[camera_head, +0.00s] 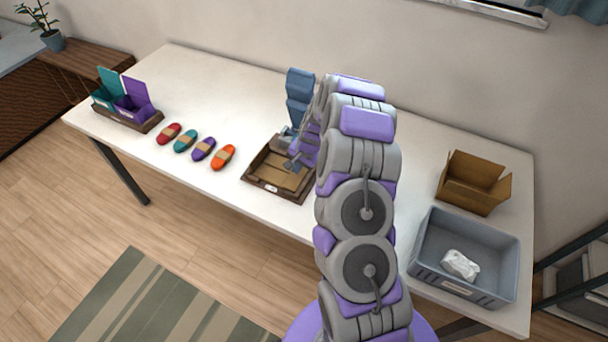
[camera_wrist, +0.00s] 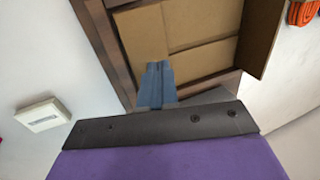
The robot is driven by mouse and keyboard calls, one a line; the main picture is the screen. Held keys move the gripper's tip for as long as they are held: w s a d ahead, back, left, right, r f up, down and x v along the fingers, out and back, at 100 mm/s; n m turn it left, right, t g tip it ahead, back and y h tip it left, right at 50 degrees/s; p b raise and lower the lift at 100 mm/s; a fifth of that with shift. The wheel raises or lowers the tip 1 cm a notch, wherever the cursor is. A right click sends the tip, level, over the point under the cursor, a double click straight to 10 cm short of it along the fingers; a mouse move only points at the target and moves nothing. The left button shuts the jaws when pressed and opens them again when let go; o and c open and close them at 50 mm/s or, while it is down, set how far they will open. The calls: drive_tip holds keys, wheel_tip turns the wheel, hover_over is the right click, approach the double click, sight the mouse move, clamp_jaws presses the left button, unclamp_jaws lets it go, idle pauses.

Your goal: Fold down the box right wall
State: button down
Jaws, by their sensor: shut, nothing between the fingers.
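The cardboard box (camera_head: 270,180) lies low in a dark brown wooden tray (camera_head: 262,190) near the table's front edge. My gripper (camera_head: 291,165) is shut and empty over the box, towards the tray's right side. In the wrist view, its blue-grey fingertips (camera_wrist: 157,70) are close to flat cardboard panels (camera_wrist: 195,40) lying inside the tray frame (camera_wrist: 98,40). One cardboard wall (camera_wrist: 262,35) stands tilted up at the right of the wrist view. My arm hides the tray's right part in the head view, so I cannot tell the right wall's exact angle or contact.
Red, teal, purple and orange cord bundles (camera_head: 223,157) lie left of the tray. A holder with teal and purple boxes (camera_head: 130,105) stands far left. An open cardboard carton (camera_head: 473,184) and a grey bin (camera_head: 465,285) with a white item stand right. A white device (camera_wrist: 42,116) lies beside the tray.

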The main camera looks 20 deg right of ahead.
wheel_tip(320, 180, up, 7)
drive_tip(key=p, duration=0.3)
drive_tip(key=shift+p, duration=0.3)
idle(0.3)
drive_tip(key=s+a+r+n+g, duration=0.1)
drive_tip(key=s+a+r+n, duration=0.2)
drive_tip(key=s+a+r, duration=0.5)
drive_tip(key=s+a+r+n+g, duration=0.1)
drive_tip(key=s+a+r+n, duration=0.3)
drive_tip(key=s+r, duration=0.5)
drive_tip(key=s+r+n+g+h+b, duration=0.1)
drive_tip(key=s+r, duration=0.2)
drive_tip(key=s, duration=1)
drive_tip(key=s+a+r+n+g+h+b, duration=0.1)
drive_tip(key=s+r, duration=0.3)
drive_tip(key=s, duration=0.9)
drive_tip(key=shift+s+a+n, duration=0.25)
drive_tip(key=shift+s+n, duration=0.15)
drive_tip(key=shift+n, duration=0.3)
drive_tip(key=shift+d, duration=0.1)
